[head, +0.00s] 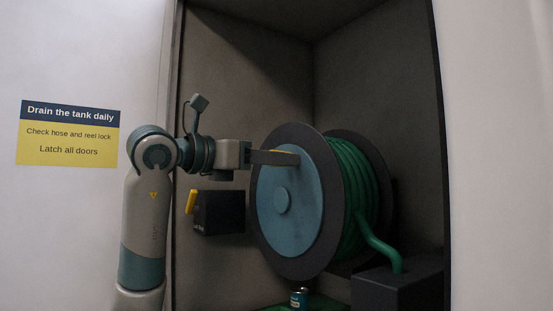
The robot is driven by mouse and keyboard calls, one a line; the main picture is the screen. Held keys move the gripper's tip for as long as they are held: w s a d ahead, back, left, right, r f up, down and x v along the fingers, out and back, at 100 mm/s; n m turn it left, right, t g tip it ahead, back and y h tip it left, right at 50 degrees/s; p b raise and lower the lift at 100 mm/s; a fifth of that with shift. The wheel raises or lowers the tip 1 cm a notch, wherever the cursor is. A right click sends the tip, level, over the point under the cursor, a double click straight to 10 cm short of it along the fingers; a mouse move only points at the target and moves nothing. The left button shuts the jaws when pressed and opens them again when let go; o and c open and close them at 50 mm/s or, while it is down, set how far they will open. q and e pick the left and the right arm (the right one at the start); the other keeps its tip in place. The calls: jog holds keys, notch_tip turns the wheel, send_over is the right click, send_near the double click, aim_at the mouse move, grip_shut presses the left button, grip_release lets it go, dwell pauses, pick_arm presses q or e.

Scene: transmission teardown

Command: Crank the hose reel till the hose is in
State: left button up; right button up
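The hose reel (291,230) stands in the open cabinet, with a dark rim and a blue round face plate with a hub (283,201). The green hose (357,190) is wound in several turns on its drum. A length of hose runs down to a dark box at lower right. My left gripper (297,158) is at the upper part of the face plate, seen side-on. A small yellow-orange piece (284,151), possibly the crank handle, shows just above its fingers and is mostly hidden. I cannot tell whether the fingers grip it. My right gripper is not in view.
A dark box (400,289) stands at lower right. A small teal can (299,298) stands below the reel. A sign (68,133) is on the left.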

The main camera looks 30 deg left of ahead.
pick_arm(q)
grip_shut()
jog(key=shift+a+r, duration=0.1)
jog(key=shift+a, duration=0.05)
jog(key=shift+w+a+r+n, duration=0.6)
jog(key=shift+a+n, duration=0.7)
jog(key=shift+n, duration=0.6)
jog(key=n, duration=0.9)
send_near(266, 172)
jog(key=w+d+r, duration=0.2)
jog(key=w+d, duration=0.1)
jog(key=w, duration=0.1)
jog(key=shift+w+a+f+n+g+b, duration=0.15)
jog(key=shift+a+f+n+g+b, duration=0.3)
jog(key=shift+n, duration=0.65)
jog(key=shift+w+a+f+n, duration=0.1)
jog(key=shift+a+f+n, duration=0.25)
jog(key=shift+f, duration=0.1)
